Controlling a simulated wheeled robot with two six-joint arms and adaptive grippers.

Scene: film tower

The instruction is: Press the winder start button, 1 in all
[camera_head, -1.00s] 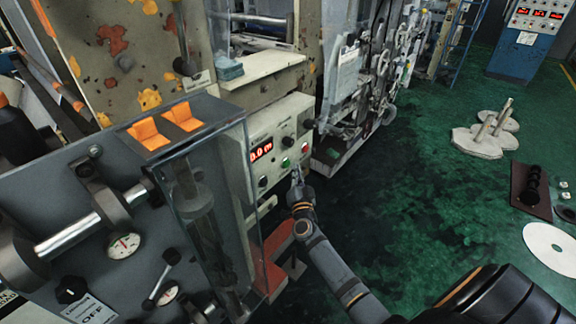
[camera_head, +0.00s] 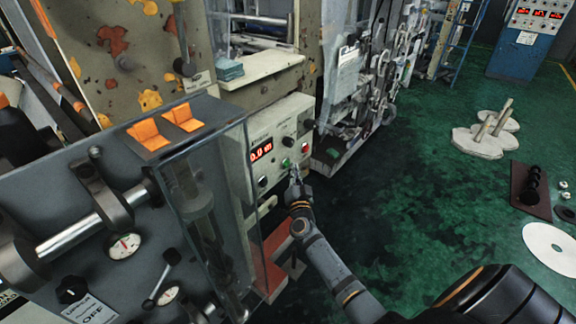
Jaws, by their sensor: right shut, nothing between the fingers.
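The winder control panel (camera_head: 262,133) is a pale box on the machine with a red lit display (camera_head: 261,152), black knobs and coloured buttons. A green button (camera_head: 285,162) sits low on its face, and a red button (camera_head: 305,148) sits to the right of it. My right gripper (camera_head: 295,170) is shut and empty, with its tips just below and right of the green button. I cannot tell whether the tips touch the panel. No label on the buttons is readable. My left gripper is not in view.
A clear guard (camera_head: 215,220) and a grey cabinet with orange switches (camera_head: 163,130) stand left of the panel. A red step (camera_head: 272,260) lies below.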

